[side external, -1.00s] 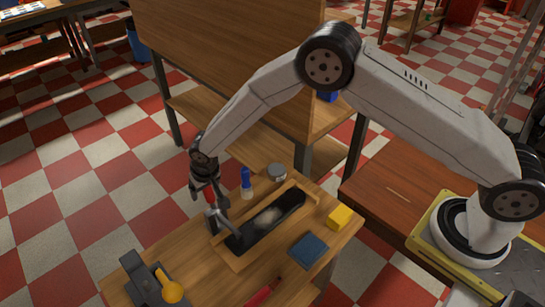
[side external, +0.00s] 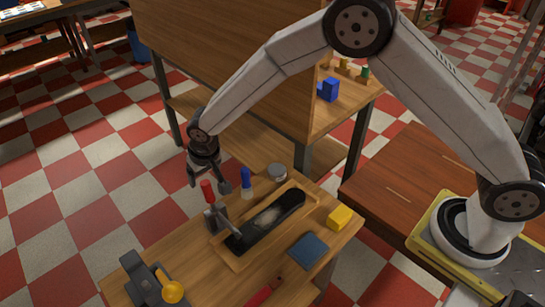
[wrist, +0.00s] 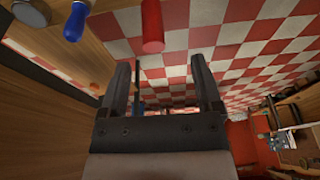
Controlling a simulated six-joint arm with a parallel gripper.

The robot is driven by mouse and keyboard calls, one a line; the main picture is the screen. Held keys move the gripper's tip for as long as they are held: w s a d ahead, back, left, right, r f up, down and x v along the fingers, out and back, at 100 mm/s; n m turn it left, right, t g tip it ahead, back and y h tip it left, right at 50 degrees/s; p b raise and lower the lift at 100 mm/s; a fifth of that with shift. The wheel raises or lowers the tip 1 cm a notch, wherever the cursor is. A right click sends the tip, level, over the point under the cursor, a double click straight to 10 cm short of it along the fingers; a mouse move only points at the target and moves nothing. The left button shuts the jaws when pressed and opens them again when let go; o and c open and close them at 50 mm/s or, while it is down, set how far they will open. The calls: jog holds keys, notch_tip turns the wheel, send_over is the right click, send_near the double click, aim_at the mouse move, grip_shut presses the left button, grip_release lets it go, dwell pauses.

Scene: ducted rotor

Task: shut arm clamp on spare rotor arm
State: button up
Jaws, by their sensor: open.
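The black spare rotor arm (side external: 272,217) lies lengthwise in a wooden cradle (side external: 232,266). The arm clamp (side external: 222,220) is grey metal and stands at the cradle's left end, with its bar reaching over the rotor arm's near left end. I cannot tell if the bar presses on it. Its red handle (side external: 207,191) points up; it also shows in the wrist view (wrist: 152,27). My gripper (side external: 208,183) is open and empty, pointing down just above and behind the handle. The wrist view shows the fingers (wrist: 160,64) apart with nothing between them.
A blue-handled tool (side external: 246,181) and a round metal jar (side external: 277,172) stand behind the cradle. A yellow block (side external: 340,217) and a blue pad (side external: 308,250) lie to the right. A tall wooden panel (side external: 235,60) stands behind.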

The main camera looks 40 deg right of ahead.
notch_tip(320, 180, up, 7)
dwell(1.2)
jog(key=s+d+r, duration=0.2)
jog(key=s+d, duration=1.9)
jog(key=s, duration=0.2)
jog(key=shift+d+r, duration=0.15)
